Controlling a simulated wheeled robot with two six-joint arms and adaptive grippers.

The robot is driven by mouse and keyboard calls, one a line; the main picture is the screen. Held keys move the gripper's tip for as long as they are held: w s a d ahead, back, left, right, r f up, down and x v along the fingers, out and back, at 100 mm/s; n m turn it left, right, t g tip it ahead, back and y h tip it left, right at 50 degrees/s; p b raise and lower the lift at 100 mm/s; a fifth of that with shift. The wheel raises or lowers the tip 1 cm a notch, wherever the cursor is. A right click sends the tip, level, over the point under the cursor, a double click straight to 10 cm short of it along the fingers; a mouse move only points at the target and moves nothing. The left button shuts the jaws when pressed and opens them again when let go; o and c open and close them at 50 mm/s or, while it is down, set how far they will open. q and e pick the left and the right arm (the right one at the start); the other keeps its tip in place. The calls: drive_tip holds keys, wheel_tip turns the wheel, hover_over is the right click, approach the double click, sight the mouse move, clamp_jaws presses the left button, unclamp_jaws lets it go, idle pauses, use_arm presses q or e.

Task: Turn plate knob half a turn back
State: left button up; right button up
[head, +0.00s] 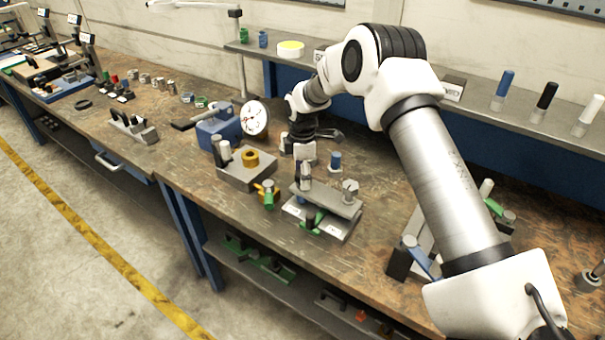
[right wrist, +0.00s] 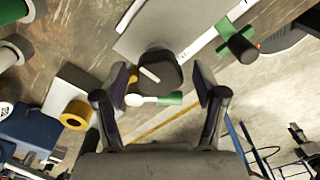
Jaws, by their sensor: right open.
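The plate knob (right wrist: 160,72) is dark and rounded, with a white mark slanting down to the right, in the right wrist view. It sits at the edge of a grey plate (right wrist: 180,28). In the head view the plate (head: 328,199) lies on a low fixture at the front of the bench. My right gripper (right wrist: 162,80) is open, with one finger on each side of the knob and a visible gap to both. In the head view my right gripper (head: 304,166) is above the plate's left end, and its fingers are hard to make out. My left gripper is not in view.
A white-and-green piece (right wrist: 155,100) shows just below the knob. A grey block with a yellow ring (head: 250,157) stands left of the plate. A metal knob (head: 350,187) stands at the plate's right end. A blue-based dial (head: 254,118) is behind.

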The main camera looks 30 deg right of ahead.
wheel_tip(320, 180, up, 12)
idle(0.4)
idle(0.3)
